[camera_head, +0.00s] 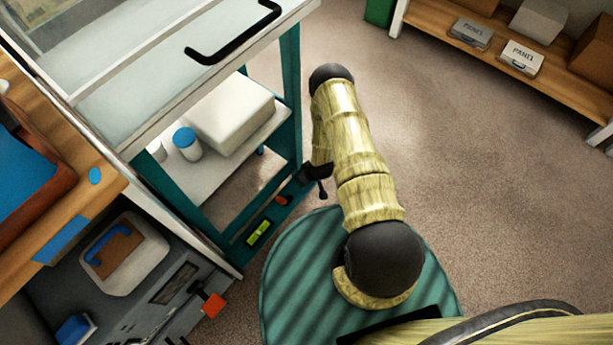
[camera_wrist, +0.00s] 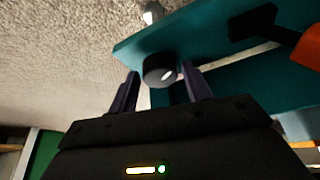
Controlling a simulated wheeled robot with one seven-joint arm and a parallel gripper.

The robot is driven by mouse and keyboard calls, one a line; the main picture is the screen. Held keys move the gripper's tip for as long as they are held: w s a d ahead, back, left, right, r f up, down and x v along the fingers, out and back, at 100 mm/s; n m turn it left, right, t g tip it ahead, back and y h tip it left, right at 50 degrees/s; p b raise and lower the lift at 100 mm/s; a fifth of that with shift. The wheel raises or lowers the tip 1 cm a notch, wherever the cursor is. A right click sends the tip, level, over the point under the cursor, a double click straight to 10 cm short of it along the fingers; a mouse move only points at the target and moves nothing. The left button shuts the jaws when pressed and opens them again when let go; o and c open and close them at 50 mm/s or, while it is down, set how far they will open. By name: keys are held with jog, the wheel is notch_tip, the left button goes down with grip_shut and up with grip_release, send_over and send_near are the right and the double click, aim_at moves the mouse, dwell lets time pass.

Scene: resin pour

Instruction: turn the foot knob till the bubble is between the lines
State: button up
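The foot knob (camera_wrist: 158,71), black and round with a pale mark on its face, sits at the end of the teal frame (camera_wrist: 195,45) in the wrist view. My gripper (camera_wrist: 161,73) is open, with one finger on each side of the knob. I cannot tell whether the fingers touch it. In the head view my gripper (camera_head: 318,174) is small and dark, low beside the teal cabinet leg, and the knob cannot be made out there. The level (camera_head: 258,233) shows as a yellow-green window on the cabinet's lower rail. Its bubble and lines are too small to read.
An orange-and-black part (camera_head: 282,200) is on the rail near my gripper. The cabinet shelf (camera_head: 222,172) holds a white box and a blue-capped jar. A grey machine with an orange knob (camera_head: 213,304) stands at the lower left. Carpet (camera_head: 470,170) is clear to the right.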

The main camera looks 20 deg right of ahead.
jog(key=shift+o, duration=0.8)
jog(key=p+v, duration=0.6)
jog(key=v, duration=1.1)
jog(key=shift+r+p, duration=0.2)
jog(key=shift+p, duration=0.15)
